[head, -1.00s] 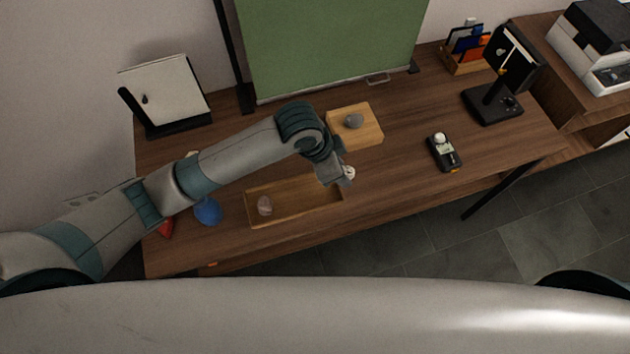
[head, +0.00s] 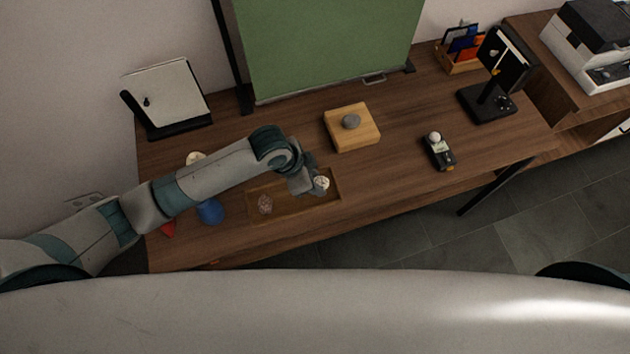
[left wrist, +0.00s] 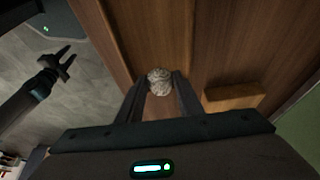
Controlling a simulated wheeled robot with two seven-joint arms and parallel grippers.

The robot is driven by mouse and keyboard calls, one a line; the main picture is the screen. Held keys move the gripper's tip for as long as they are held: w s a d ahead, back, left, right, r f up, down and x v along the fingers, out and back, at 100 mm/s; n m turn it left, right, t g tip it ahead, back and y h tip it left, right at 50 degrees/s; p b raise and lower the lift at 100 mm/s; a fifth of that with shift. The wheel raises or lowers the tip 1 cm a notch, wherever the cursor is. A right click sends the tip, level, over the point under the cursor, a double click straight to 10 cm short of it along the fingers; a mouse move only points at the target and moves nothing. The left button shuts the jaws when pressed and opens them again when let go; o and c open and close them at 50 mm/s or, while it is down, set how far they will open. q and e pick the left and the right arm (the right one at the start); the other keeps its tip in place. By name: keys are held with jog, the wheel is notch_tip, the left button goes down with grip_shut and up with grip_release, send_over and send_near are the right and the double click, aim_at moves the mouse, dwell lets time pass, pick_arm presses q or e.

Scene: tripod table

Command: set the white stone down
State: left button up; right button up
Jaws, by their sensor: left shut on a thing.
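The white stone (head: 321,183) is round and mottled; it also shows in the left wrist view (left wrist: 159,81). My left gripper (head: 315,187) is shut on it, with one finger on each side in the left wrist view (left wrist: 160,88). In the head view the stone appears over the right part of a shallow wooden tray (head: 290,212); whether it touches the tray's floor I cannot tell. A pinkish stone (head: 265,204) lies in the tray's left part. My right gripper (left wrist: 62,68) shows only in the left wrist view, with its fingers apart and empty, over the floor.
A wooden block (head: 366,135) behind the tray bears a grey stone (head: 351,121). A blue ball-like object (head: 210,212) and a red object (head: 168,229) are left of the tray. A dark device (head: 438,154) stands to the right. The table between is clear.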

pick_arm(q)
jog(key=shift+f, duration=0.9)
pick_arm(e)
jog(key=shift+r, duration=0.35)
pick_arm(q)
jog(key=shift+f, duration=0.15)
pick_arm(e)
jog(key=shift+a, duration=0.2)
pick_arm(q)
jog(key=o, duration=1.1)
pick_arm(e)
jog(key=shift+a, duration=0.2)
pick_arm(q)
jog(key=shift+a+r, duration=0.2)
jog(key=shift+r, duration=0.45)
jog(key=b+v, duration=0.1)
jog(key=v, duration=1)
jog(key=shift+b, duration=0.35)
pick_arm(e)
jog(key=shift+d+f, duration=0.2)
jog(key=shift+f, duration=0.8)
